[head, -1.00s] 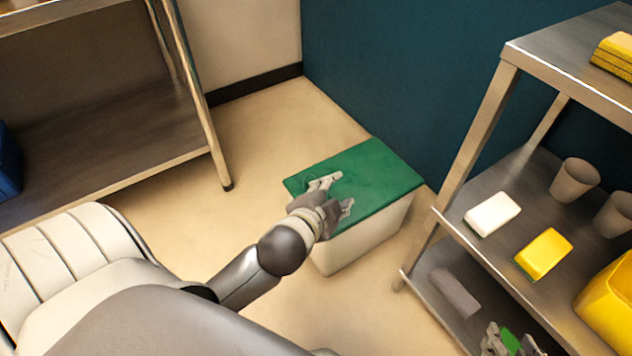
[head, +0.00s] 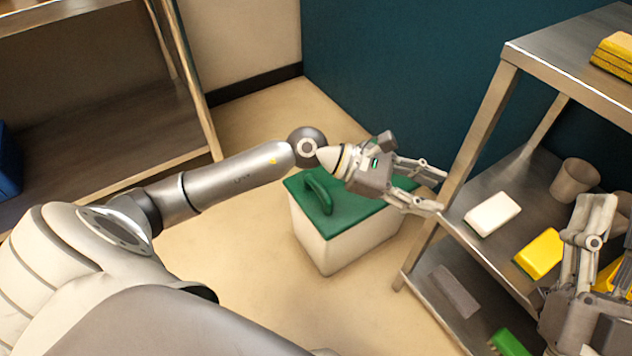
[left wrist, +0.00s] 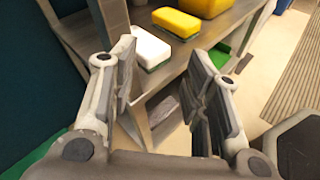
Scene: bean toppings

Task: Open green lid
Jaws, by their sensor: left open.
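The green lid (head: 345,224) with its raised green handle (head: 318,190) lies flat on a white bin (head: 335,248) on the floor. It looks shut. My left forearm and gripper cover its far part. My left gripper (head: 440,193) is open and empty, to the right of the lid by the steel shelf's post. Its spread fingers also show in the left wrist view (left wrist: 163,62), pointing toward the shelf, with a green strip (left wrist: 40,162) at lower left. My right gripper (head: 590,245) is at the lower right before the shelf; its jaw opening is unclear.
The steel shelf (head: 575,65) at right holds a white sponge (head: 493,213), a yellow sponge (head: 540,252) and a grey cup (head: 574,180). A green brush-like item (head: 510,342) is lower down. A table (head: 100,165) stands at left. Floor before the bin is clear.

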